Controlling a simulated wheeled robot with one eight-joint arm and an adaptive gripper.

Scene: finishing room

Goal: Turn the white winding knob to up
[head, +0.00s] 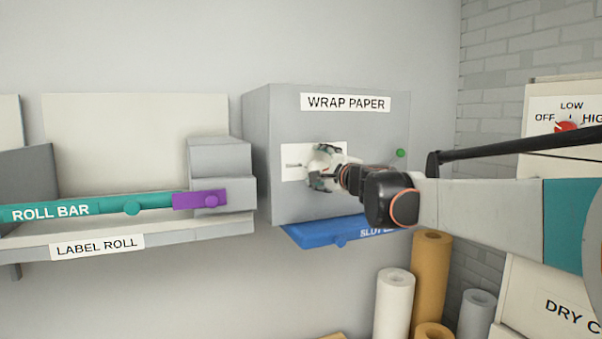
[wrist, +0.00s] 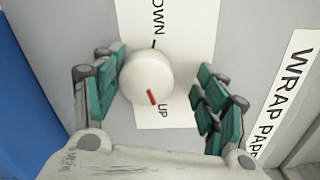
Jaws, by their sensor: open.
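The white winding knob (wrist: 146,76) sits on a white label plate (wrist: 180,30) on the grey WRAP PAPER box (head: 290,205). In the wrist view its red mark points down the picture, close to the word UP. The word DOWN and a black tick are at the opposite end of the knob. My gripper (wrist: 160,68) is open, with its green-padded fingers on both sides of the knob. The left finger is very close to the knob; I cannot tell whether it touches. The right finger is clearly apart. In the head view my gripper (head: 322,168) hides the knob.
A blue bar (head: 315,233) juts out below the box, and a green ball (head: 400,153) is at its right. A teal roll bar (head: 90,207) with a purple end (head: 198,199) is at left. Paper rolls (head: 394,300) stand below. A red dial (head: 567,126) is at right.

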